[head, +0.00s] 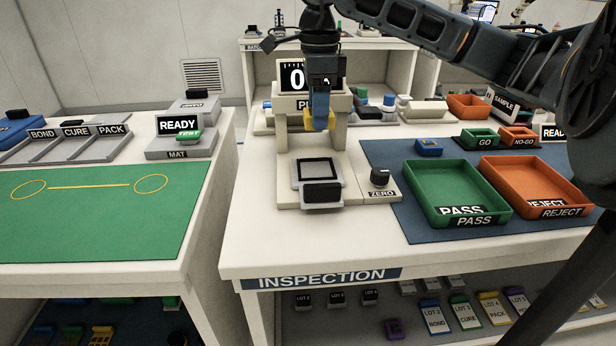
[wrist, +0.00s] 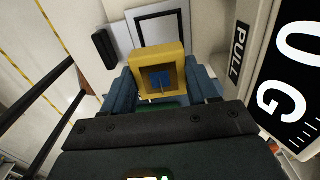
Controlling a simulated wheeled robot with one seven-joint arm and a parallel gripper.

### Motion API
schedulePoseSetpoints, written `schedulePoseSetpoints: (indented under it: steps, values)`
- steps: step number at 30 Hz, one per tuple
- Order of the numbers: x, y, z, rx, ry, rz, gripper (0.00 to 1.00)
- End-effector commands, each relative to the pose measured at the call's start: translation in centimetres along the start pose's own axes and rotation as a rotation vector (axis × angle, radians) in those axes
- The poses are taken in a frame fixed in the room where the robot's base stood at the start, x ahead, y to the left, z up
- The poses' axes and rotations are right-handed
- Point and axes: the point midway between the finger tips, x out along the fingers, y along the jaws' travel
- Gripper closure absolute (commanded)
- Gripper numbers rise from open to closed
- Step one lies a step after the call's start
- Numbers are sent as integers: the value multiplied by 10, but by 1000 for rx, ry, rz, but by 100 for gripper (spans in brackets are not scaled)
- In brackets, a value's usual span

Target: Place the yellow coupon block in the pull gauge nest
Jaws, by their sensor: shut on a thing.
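My gripper (head: 320,118) is shut on the yellow coupon block (head: 309,120) and holds it in the air in front of the pull gauge (head: 341,105). In the wrist view the yellow block (wrist: 157,56) sits between my blue fingers, with a small blue part in its middle. The pull gauge nest (head: 301,171), a pale plate with a black square outline, lies below and nearer on the gauge's base. The nest also shows in the wrist view (wrist: 196,30), beyond the block, which covers part of it.
A ZERO knob (head: 379,177) stands right of the nest. The green PASS tray (head: 431,210) and orange REJECT tray (head: 573,200) are on the blue mat, with a small blue block (head: 428,147) behind. The gauge display (head: 296,77) reads 0. The bench front is clear.

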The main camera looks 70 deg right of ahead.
Motion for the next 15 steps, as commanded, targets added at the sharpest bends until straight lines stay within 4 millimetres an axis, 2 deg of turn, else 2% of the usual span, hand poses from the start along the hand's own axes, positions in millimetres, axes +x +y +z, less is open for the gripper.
schedulePoseSetpoints:
  steps: [5,12,15]
  values:
    - [20,1,0,1,-1,4,73]
    - [59,1,0,1,-1,3,73]
    - [66,0,0,0,-1,1,73]
